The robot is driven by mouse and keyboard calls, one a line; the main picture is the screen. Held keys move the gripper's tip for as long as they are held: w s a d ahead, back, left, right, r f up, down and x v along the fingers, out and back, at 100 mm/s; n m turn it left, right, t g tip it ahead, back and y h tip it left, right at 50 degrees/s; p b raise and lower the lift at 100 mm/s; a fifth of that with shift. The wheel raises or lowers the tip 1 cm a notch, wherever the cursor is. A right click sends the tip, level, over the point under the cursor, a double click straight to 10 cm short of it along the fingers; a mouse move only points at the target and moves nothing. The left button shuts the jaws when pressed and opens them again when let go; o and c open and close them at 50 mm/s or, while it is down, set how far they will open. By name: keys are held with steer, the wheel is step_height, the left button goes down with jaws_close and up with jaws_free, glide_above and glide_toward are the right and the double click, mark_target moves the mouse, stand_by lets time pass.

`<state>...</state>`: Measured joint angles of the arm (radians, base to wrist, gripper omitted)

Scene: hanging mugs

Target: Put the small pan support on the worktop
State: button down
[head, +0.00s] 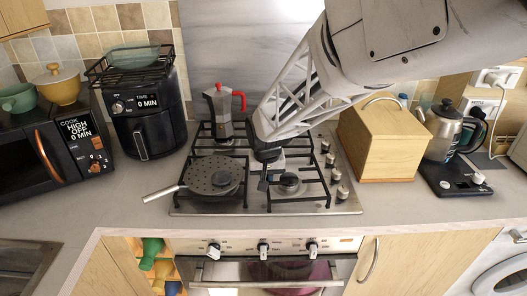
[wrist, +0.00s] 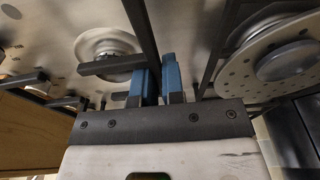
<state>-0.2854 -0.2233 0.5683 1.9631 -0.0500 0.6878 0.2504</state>
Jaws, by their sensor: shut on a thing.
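A black pan support (head: 327,198) with thin bars is over the right burners of the steel hob (head: 345,208). My gripper (head: 265,180) reaches down at its left side. In the wrist view, my gripper's blue fingers (wrist: 159,82) are shut on a black bar of the support (wrist: 140,28). Whether the support is lifted clear of the hob I cannot tell. The grey worktop (head: 110,200) runs around the hob.
A perforated pan (head: 212,176) sits front left on the hob, its handle pointing left. A moka pot (head: 224,108) stands behind it. A wooden bread box (head: 378,145) is right of the hob. An air fryer (head: 147,115) stands left. Worktop left of the hob is clear.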

steer(key=shift+w+a, duration=0.15)
steer(key=shift+w, duration=0.3)
steer(key=shift+w+f, duration=0.2)
steer(key=shift+f, duration=1.4)
steer(key=shift+f, duration=0.15)
steer(key=c, duration=1.2)
jaws_free()
steer(key=shift+s+d+r, duration=0.1)
steer(key=shift+s+r, duration=0.1)
steer(key=shift+r, duration=1.1)
steer(key=shift+s+d+r, duration=0.1)
steer(key=shift+s+r, duration=0.15)
steer(key=shift+r, duration=1)
steer(key=shift+s+r, duration=0.2)
steer(key=shift+r, duration=1.1)
